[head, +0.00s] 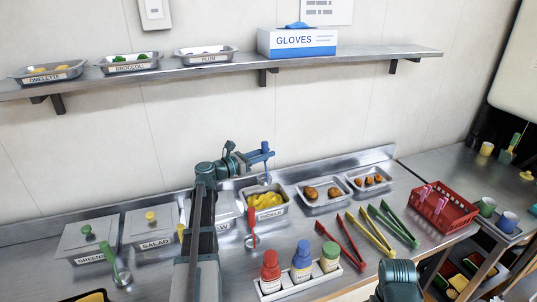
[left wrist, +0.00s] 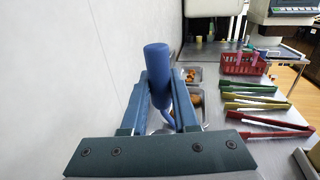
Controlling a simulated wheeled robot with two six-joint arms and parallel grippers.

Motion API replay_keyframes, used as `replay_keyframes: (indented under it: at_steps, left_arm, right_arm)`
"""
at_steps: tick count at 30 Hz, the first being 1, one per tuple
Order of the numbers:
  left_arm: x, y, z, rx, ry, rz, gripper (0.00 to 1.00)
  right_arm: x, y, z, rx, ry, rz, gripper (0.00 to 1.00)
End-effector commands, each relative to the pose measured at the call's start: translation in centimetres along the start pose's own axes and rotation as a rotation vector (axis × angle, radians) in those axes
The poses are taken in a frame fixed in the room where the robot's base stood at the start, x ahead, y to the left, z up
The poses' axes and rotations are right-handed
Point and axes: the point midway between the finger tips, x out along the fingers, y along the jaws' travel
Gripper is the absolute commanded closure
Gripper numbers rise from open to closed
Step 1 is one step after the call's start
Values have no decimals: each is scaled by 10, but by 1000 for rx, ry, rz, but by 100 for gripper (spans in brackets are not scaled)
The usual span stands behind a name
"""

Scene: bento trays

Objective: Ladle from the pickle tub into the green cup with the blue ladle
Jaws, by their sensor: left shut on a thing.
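My left gripper (head: 262,156) is shut on the handle of the blue ladle (head: 265,147), which it holds upright. In the left wrist view the thick blue handle (left wrist: 157,62) stands between the two fingers. The ladle's bowl hangs at the pickle tub (head: 279,211), over the yellow pickles (head: 265,201); whether it touches them or holds any is too small to tell. The green cup (head: 486,207) stands far right beside a blue cup, well away from the ladle.
Two trays of brown food (head: 325,204) sit right of the tub. A red-handled ladle (head: 251,232), bottle rack (head: 301,280) and red, yellow and green tongs (head: 369,233) lie in front. A red basket (head: 444,212) stands before the cups. A shelf (head: 220,66) runs above.

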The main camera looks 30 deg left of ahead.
Motion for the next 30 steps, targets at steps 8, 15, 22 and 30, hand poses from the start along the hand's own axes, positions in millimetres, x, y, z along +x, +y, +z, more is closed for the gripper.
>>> replay_keyframes:
  at_steps: [8, 15, 22, 30]
  left_arm:
    - [0, 0, -25, 0, 0, 0, 100]
    - [1, 0, -57, 0, 0, 0, 100]
    - [1, 0, -87, 0, 0, 0, 100]
    - [1, 0, -113, 0, 0, 0, 100]
  right_arm:
    - [25, -2, -2, 0, 0, 0, 100]
    - [56, -5, -3, 0, 0, 0, 100]
    - [87, -8, -5, -1, 0, 0, 100]
    - [113, -11, -7, -1, 0, 0, 100]
